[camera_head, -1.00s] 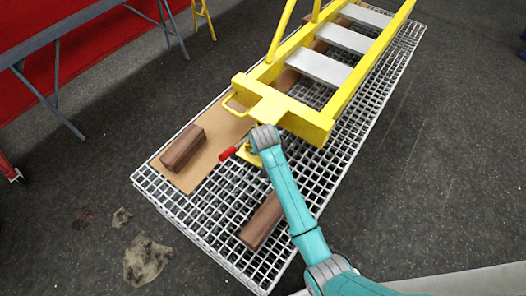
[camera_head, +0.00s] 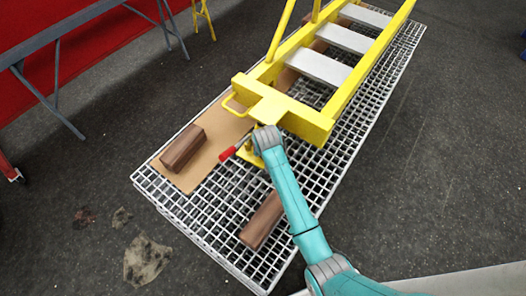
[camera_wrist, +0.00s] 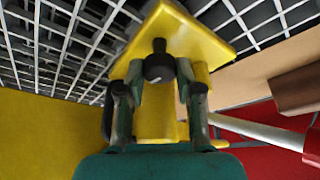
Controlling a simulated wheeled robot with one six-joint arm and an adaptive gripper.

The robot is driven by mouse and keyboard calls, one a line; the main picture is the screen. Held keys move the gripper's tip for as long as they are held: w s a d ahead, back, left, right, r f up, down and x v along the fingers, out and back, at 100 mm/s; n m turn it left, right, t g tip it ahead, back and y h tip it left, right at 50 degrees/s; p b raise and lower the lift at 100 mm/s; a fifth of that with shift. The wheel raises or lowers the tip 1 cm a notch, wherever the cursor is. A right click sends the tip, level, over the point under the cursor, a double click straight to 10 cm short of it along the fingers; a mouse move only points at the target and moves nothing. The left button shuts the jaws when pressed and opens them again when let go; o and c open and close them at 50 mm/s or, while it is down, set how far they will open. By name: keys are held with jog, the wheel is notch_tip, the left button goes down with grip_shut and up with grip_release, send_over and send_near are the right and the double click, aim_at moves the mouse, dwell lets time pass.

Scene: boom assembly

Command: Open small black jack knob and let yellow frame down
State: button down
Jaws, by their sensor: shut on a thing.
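The yellow frame (camera_head: 337,98) with grey steps lies along the grating, its near end held up on a yellow jack (camera_head: 250,153). The jack has a handle with a red grip (camera_head: 228,153); a red-tipped rod also shows at the right of the wrist view (camera_wrist: 262,132). In the wrist view, the small black jack knob (camera_wrist: 159,66) sits in front of the yellow jack body and plate (camera_wrist: 185,35). My gripper (camera_wrist: 160,85) has one finger on each side of the knob and is shut on it. In the head view my wrist hides the fingers and knob.
Brown wooden blocks (camera_head: 183,148) (camera_head: 262,222) lie on the grating (camera_head: 215,215), one on a tan board (camera_head: 205,165). A grey trestle (camera_head: 45,95) stands at left by a red area. The dark floor at right is clear.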

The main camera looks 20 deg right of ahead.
dwell(0.3)
jog(key=c, duration=0.8)
grip_release()
jog(key=d+v, duration=0.1)
jog(key=v, duration=1.1)
jog(key=shift+a, duration=0.45)
jog(key=shift+s+f, duration=0.1)
jog(key=shift+s, duration=0.15)
